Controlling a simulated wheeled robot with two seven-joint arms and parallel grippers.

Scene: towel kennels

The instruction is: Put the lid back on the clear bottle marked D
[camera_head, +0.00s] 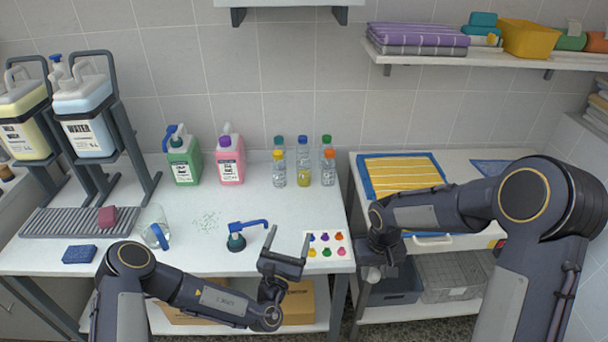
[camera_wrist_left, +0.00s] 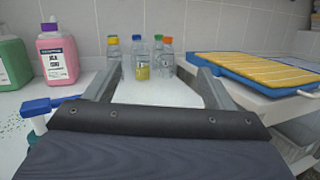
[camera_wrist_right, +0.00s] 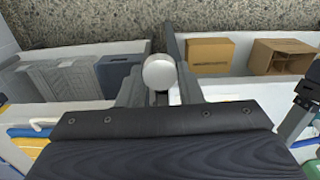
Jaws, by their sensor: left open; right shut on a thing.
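Several small clear bottles stand in two rows at the back of the white counter, among them a yellow-capped bottle (camera_head: 279,173), an orange-capped bottle (camera_head: 328,173) and a bottle with yellow contents (camera_head: 304,178). Their markings are too small to read, so I cannot tell which is D. They also show in the left wrist view. My left gripper (camera_head: 288,240) is open and empty above the counter's front, short of the bottles. My right gripper (camera_head: 379,266) is shut on a round pale thing (camera_wrist_right: 159,72), seen end-on, past the counter's right edge; I cannot tell whether it is the lid.
A teal-and-blue pump piece (camera_head: 236,241) and a card of coloured pieces (camera_head: 327,246) lie near my left gripper. Green (camera_head: 185,160) and pink (camera_head: 229,160) jugs stand behind. A clear blue-handled jug (camera_head: 153,220) is at left. A yellow-striped towel (camera_head: 404,176) lies right.

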